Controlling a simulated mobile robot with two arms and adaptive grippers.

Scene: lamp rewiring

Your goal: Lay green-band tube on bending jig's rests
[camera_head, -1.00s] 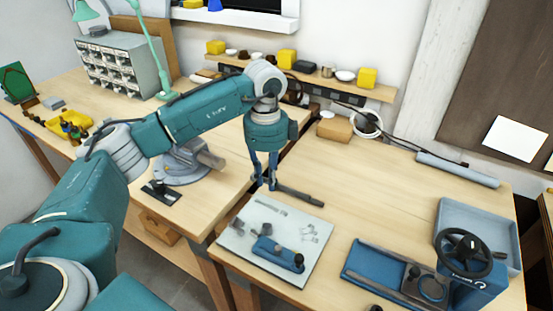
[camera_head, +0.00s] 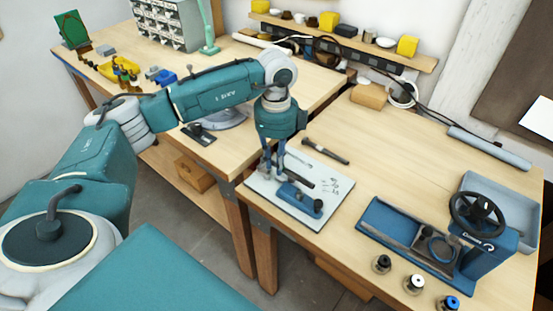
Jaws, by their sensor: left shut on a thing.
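My left gripper (camera_head: 275,173) points down above the drawing board and is shut on a dark tube (camera_head: 297,175). The tube sticks out to the right of the fingers, slanting down to the right. It appears just behind or above the blue bending jig (camera_head: 300,198) on the pale board (camera_head: 297,218). I cannot tell whether it touches the jig's rests, and no green band can be made out. Another dark rod (camera_head: 326,151) lies on the table just behind the board. My right gripper is not in view.
A blue vise-like fixture with a handwheel (camera_head: 478,214) and a grey tray (camera_head: 508,205) stand to the right. Small round jars (camera_head: 381,264) sit along the front edge. A wooden block (camera_head: 368,95) lies at the back. The table middle behind the fixture is clear.

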